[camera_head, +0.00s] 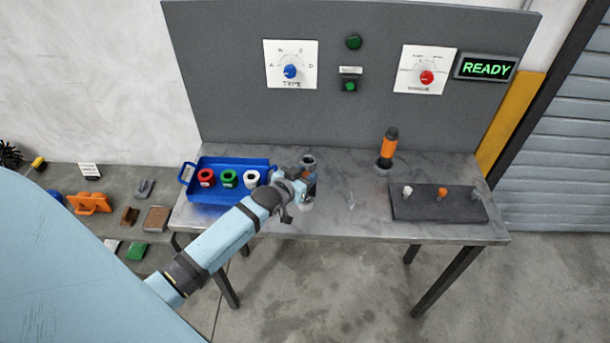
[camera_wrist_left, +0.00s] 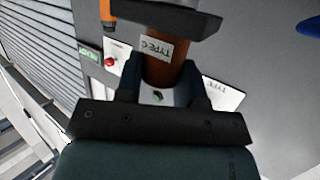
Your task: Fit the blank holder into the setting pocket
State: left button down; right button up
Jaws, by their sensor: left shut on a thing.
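My left gripper (camera_head: 303,188) is over the table just right of the blue tray, shut on an orange-brown cylinder with a dark collar, which I take as the blank holder (camera_head: 309,164). In the left wrist view this holder (camera_wrist_left: 164,68) sits between the fingers (camera_wrist_left: 160,92) and carries a white "TYPE C" label. A pale round spot (camera_head: 304,207) shows on the table by the gripper; I cannot tell if it is the setting pocket. The gripper hides the holder's lower end, so contact with the table cannot be told. My right gripper is not in view.
The blue tray (camera_head: 223,163) holds red, green and white cups. An orange tool with a black top (camera_head: 389,148) stands upright at the back. A dark block (camera_head: 420,212) with small pegs lies at right. A grey panel (camera_head: 345,110) with dials and a READY display (camera_head: 486,68) rises behind.

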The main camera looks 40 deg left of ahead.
pick_arm(q)
jog(key=shift+r+p, duration=0.1)
jog(key=shift+p, duration=0.2)
jog(key=shift+f+b, duration=1.3)
jog(key=shift+f, duration=1.05)
jog(key=c, duration=0.7)
grip_release()
jog(key=shift+o, duration=0.2)
jog(key=b+v, duration=0.1)
jog(key=v, duration=1.3)
jog(key=shift+b, duration=0.3)
jog(key=shift+w, duration=0.1)
jog(key=s+d+f+m+g+h, duration=0.1)
jog(key=s+d+f, duration=0.4)
jog(key=d, duration=0.3)
jog(key=s+d+f+m+g+h, duration=0.1)
jog(key=s+d+f+g, duration=0.1)
jog(key=s+d+f, duration=0.3)
jog(key=s+d, duration=0.3)
jog(key=d, duration=0.1)
jog(key=shift+s+d+f+m+g+h, duration=0.25)
jog(key=shift+d+f+m+g+h, duration=0.05)
jog(key=shift+f, duration=0.1)
